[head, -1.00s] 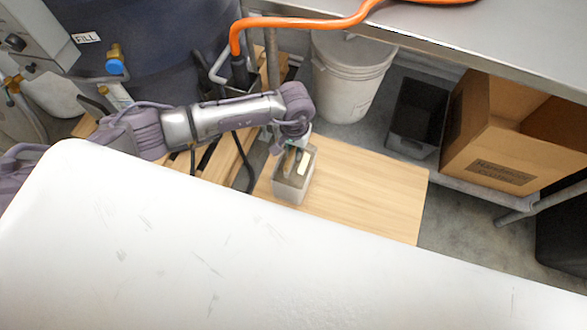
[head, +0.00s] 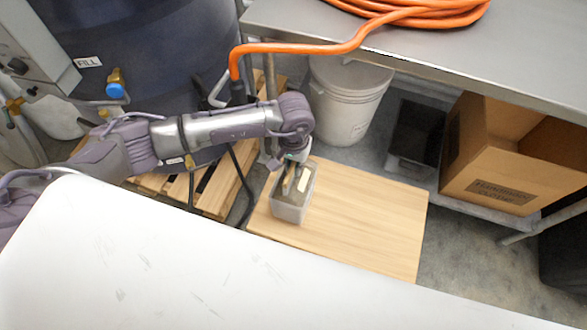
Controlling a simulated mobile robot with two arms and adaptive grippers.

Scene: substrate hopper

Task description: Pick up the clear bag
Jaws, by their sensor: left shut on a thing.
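The clear bag (head: 289,213) looks like a small see-through, box-shaped pouch with greyish contents. It is upright over the left part of a light wooden board (head: 365,220). My left gripper (head: 295,180) comes down from above into the bag's top and is shut on it. A pale finger shows against the bag's upper part. I cannot tell whether the bag's base touches the board or is slightly above it. My right gripper is not in view.
A white counter (head: 150,260) fills the front. A steel table (head: 450,50) with an orange hose (head: 400,15) overhangs the back right. Below it are a white bucket (head: 347,100), a dark bin (head: 415,135) and a cardboard box (head: 490,170). A pallet (head: 215,195) lies left.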

